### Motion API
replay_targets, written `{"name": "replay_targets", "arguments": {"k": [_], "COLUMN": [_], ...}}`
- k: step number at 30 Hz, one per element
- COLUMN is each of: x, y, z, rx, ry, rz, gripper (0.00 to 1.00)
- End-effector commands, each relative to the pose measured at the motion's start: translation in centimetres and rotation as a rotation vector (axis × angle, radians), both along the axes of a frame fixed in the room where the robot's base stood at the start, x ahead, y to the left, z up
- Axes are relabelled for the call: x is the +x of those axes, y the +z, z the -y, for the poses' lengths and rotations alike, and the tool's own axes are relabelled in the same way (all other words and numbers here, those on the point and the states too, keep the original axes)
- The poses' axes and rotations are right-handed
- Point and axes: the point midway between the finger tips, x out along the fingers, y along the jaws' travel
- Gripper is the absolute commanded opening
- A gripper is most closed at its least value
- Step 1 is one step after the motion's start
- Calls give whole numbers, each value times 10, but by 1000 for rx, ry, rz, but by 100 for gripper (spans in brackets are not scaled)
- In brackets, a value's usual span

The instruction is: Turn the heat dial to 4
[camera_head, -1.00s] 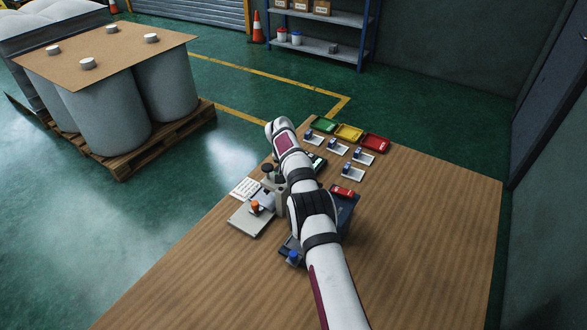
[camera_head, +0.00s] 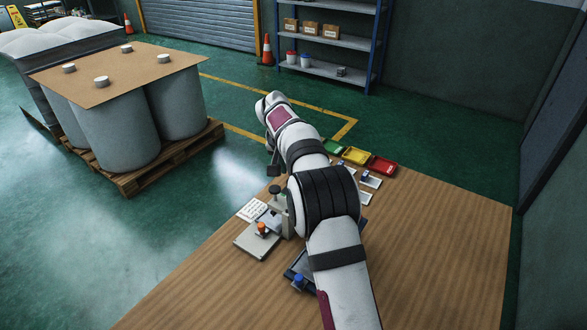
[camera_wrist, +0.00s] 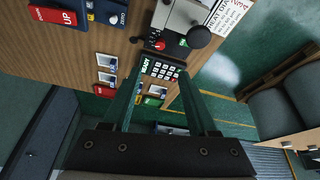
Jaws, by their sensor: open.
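A grey bench machine (camera_head: 258,238) stands on the table with an orange knob (camera_head: 262,228) low at its front and a black round knob (camera_head: 274,189) on top. The machine also shows at the top of the wrist view (camera_wrist: 182,14), with the black knob (camera_wrist: 199,37) and a small red part. I cannot tell which part is the heat dial, nor read its setting. A white heat chart sheet (camera_head: 252,210) lies beside the machine. My gripper (camera_wrist: 161,72) is open and empty, its two fingers apart, with a keypad showing READY (camera_wrist: 160,69) seen between them. The arm hides part of the machine.
Green, yellow (camera_head: 355,156) and red (camera_head: 383,166) trays lie at the table's back. Small white holders with blue parts stand in front of them. The table's right side is clear.

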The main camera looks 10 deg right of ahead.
Motion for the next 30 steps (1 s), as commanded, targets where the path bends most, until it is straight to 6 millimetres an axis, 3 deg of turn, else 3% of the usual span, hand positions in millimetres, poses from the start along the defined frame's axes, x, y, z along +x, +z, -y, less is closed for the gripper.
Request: {"name": "replay_targets", "arguments": {"k": [8,11,21,25,30], "x": [-10,-4,33,42,46], "y": [-4,-22,-114,-135,-145], "z": [23,24,34,36,37], "rx": [25,26,26,26,26], "ry": [292,292,290,291,290], "rz": [10,8,8,10,12], "gripper": [59,59,59,59,59]}}
